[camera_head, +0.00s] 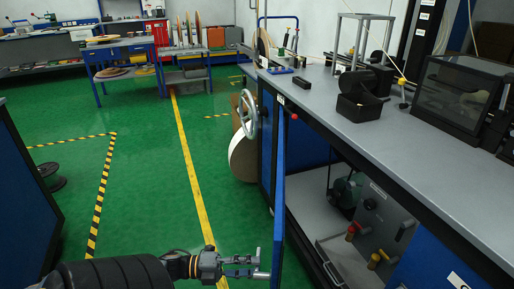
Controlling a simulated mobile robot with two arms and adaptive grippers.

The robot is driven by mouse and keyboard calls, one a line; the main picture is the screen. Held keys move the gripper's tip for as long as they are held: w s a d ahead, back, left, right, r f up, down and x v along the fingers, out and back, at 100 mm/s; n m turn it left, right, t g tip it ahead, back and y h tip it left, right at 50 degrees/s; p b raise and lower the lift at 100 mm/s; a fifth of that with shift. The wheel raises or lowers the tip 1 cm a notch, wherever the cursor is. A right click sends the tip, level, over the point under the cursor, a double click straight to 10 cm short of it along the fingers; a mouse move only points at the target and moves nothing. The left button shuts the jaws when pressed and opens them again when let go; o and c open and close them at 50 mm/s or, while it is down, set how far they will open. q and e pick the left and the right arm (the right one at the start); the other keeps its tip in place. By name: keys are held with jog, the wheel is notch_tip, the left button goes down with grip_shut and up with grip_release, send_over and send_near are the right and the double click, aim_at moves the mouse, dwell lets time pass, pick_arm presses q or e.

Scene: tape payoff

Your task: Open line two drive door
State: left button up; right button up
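The blue drive door (279,190) stands swung out from the long bench cabinet and shows nearly edge-on. Behind it the compartment is exposed, with a green motor-like unit (345,190), a grey panel (380,222) and red and yellow knobs. My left gripper (262,267) is at the bottom of the picture, beside the door's left face near its lower part. Its two fingers are apart with a gap between them, and nothing clear is held. Whether the fingertips touch the door I cannot tell. My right gripper is not in view.
A handwheel (248,115) and a large pale roll (243,155) stand at the cabinet's far end. The grey worktop (420,155) carries a black box (360,98) and a dark glazed case (463,95). Green floor (150,190) left of the door is clear.

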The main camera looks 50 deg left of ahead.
pick_arm(q)
jog(key=v, duration=1)
